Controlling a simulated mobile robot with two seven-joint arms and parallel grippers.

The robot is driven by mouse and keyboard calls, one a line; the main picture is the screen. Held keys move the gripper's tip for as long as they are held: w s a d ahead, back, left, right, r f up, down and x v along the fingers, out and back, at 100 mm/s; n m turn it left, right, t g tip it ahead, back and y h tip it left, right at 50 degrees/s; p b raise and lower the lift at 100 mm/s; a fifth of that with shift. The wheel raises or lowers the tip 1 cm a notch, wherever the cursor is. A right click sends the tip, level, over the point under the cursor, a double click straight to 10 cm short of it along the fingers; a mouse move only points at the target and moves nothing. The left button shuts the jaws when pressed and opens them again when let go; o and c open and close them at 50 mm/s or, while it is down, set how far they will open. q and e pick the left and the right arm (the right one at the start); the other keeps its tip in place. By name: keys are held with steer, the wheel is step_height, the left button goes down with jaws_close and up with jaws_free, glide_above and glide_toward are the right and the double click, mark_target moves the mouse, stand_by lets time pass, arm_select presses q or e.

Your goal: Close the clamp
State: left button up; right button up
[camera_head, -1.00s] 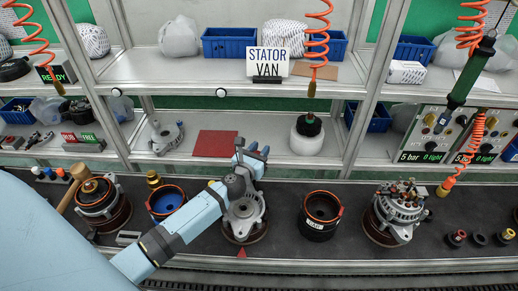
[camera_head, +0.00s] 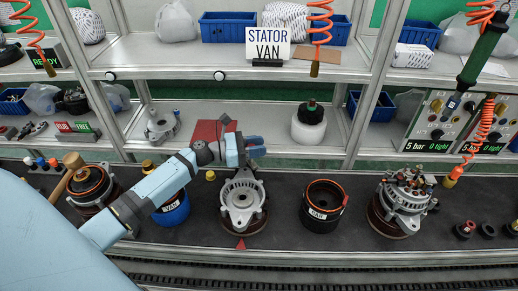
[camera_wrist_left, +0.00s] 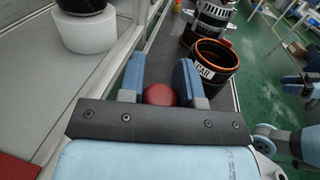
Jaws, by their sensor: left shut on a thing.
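My left gripper (camera_head: 254,147) reaches in from the left, behind and above a grey metal housing (camera_head: 242,201) on the dark line. In the left wrist view its two blue fingers (camera_wrist_left: 160,90) are shut on a red ball-shaped knob (camera_wrist_left: 160,95). The knob looks like the clamp's handle end, but the rest of the clamp is hidden by the gripper. The knob cannot be made out in the head view. Blue and pale parts at the right edge of the left wrist view seem to be my right arm; its jaws are unclear.
A blue container (camera_head: 172,208) stands left, partly behind my arm.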

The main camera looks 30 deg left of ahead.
arm_select(q)
steer(key=m+g+h, duration=0.1)
steer(key=m+g+h+b, duration=0.1)
steer(key=shift+s+a+f+g, duration=0.1)
steer(key=shift+s+g, duration=0.2)
steer(key=m+g, duration=0.1)
steer(key=s+m+g+h, duration=0.1)
steer(key=g, duration=0.1)
steer(key=shift+a+h+b, duration=0.15)
steer(key=shift+h+b, duration=0.15)
steer(key=shift+s+a+m+g+h, duration=0.1)
steer(key=shift+s+m+g+h, duration=0.15)
steer(key=shift+m+g, duration=0.65)
steer(key=shift+s+a+m+g+h, duration=0.15)
steer(key=shift+m+g+h, duration=0.35)
steer(key=shift+g, duration=0.7)
steer(key=o, duration=0.9)
